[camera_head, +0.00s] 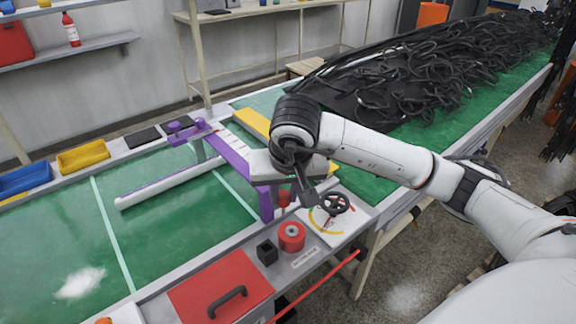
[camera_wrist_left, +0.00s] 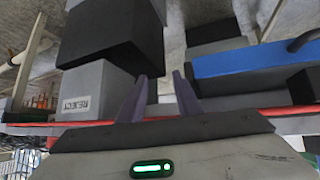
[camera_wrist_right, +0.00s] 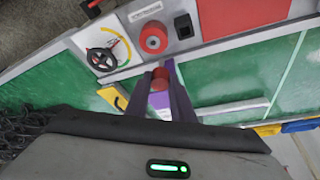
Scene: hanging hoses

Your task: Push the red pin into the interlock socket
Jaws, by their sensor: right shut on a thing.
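The red pin (camera_wrist_right: 160,78) is gripped between the purple fingers of my right gripper (camera_wrist_right: 162,84). In the head view the pin (camera_head: 284,197) shows as a small red piece below the wrist, above the panel's edge. A small black block (camera_head: 267,251), seemingly the interlock socket, stands on the grey front rail, below and left of the pin; it also shows in the right wrist view (camera_wrist_right: 184,26). Its opening is not clear. The pin is apart from the block. My left gripper (camera_wrist_left: 160,85) has its fingers apart with nothing between them; it is outside the head view.
A red cylinder (camera_head: 292,236) stands right beside the black block. A black handwheel (camera_head: 335,203) with a yellow arc is behind it. A red cover with a black handle (camera_head: 220,290) lies left. A purple gate frame (camera_head: 232,160) spans the green belt. Black hoses (camera_head: 430,75) pile up behind.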

